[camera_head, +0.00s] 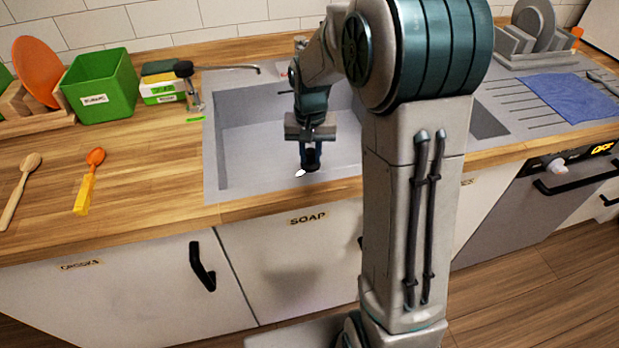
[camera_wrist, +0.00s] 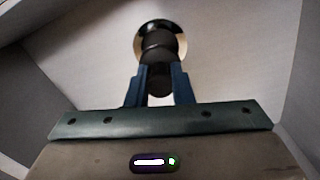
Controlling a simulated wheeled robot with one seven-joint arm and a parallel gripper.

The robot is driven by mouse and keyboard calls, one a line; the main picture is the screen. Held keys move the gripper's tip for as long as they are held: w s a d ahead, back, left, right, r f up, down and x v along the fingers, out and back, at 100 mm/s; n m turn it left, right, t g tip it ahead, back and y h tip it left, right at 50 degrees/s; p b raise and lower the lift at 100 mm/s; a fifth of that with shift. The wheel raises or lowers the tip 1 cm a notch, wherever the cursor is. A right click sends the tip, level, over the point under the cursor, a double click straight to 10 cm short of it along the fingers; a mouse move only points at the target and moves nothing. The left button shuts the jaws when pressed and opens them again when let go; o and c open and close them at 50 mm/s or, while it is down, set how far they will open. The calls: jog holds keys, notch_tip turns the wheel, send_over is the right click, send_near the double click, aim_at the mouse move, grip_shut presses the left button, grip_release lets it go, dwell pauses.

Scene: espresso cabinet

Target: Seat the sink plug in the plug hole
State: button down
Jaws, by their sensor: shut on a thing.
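My gripper (camera_head: 311,150) is down inside the sink basin, its blue fingers shut on the black sink plug (camera_head: 312,162). In the wrist view the plug (camera_wrist: 160,50) is a dark, stepped round piece between the fingertips (camera_wrist: 160,75). The plug hole (camera_wrist: 143,38) shows as a pale, shiny rim around the plug's far end, most visible at its left. In the head view only a small bright bit of that rim (camera_head: 300,173) shows beside the plug. I cannot tell whether the plug is in the hole or just above it.
The grey sink (camera_head: 240,150) has steep walls around my gripper. A tap (camera_head: 190,90) stands at its back left. A green box (camera_head: 100,85), sponges (camera_head: 162,85) and spoons (camera_head: 88,180) are on the left counter. A blue cloth (camera_head: 558,98) lies on the right drainer.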

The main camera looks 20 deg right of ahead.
aim_at(310, 171)
jog(key=shift+f, duration=3.15)
jog(key=shift+f+b, duration=0.15)
jog(key=shift+b, duration=0.15)
jog(key=c, duration=1.3)
grip_release()
